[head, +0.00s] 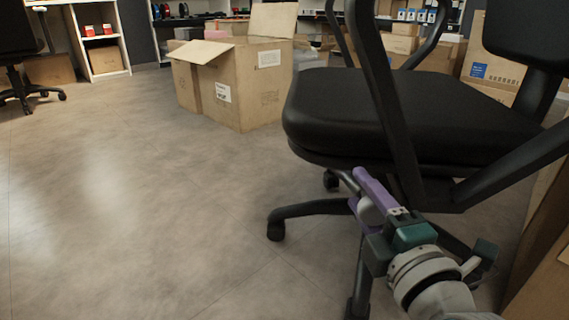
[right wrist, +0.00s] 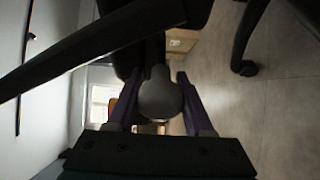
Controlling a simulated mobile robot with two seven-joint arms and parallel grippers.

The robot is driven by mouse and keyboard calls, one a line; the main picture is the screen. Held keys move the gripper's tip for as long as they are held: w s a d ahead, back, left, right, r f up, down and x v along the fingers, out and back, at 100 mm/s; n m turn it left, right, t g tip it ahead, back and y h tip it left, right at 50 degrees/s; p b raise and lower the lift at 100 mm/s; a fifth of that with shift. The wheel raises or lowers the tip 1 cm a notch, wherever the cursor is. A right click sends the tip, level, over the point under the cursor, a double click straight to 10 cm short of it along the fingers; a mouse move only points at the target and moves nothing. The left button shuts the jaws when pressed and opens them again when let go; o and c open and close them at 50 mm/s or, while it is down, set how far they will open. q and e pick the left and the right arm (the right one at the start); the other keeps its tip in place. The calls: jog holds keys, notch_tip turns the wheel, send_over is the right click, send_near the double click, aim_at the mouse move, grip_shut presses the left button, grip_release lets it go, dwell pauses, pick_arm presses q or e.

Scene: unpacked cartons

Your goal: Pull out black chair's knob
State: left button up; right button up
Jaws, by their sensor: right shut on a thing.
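The black chair (head: 400,112) stands at the right of the head view, with its seat above my right gripper (head: 357,188). The chair's grey knob (head: 370,210) is under the seat's front left side, between the purple fingers. In the right wrist view the rounded grey knob (right wrist: 158,96) sits between the two fingers of my right gripper (right wrist: 158,80), which is shut on it. The fingers hide part of the knob in the head view. My left gripper is not in view.
An open carton (head: 240,85) stands on the floor behind the chair's left. A chair leg (head: 310,208) with a caster reaches left near my gripper. Cardboard (head: 545,265) stands at the lower right. The floor (head: 130,210) at the left is clear.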

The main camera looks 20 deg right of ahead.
aim_at(367, 217)
grip_shut()
jog(key=shift+s+a, duration=0.1)
jog(key=shift+s, duration=0.1)
jog(key=s, duration=0.1)
jog(key=s+a+p, duration=0.1)
jog(key=s+p, duration=0.1)
jog(key=shift+a+r, duration=0.1)
jog(key=shift+a, duration=0.25)
jog(key=shift+s, duration=0.25)
jog(key=o, duration=1.2)
grip_release()
jog(key=shift+f, duration=0.2)
jog(key=shift+s, duration=0.1)
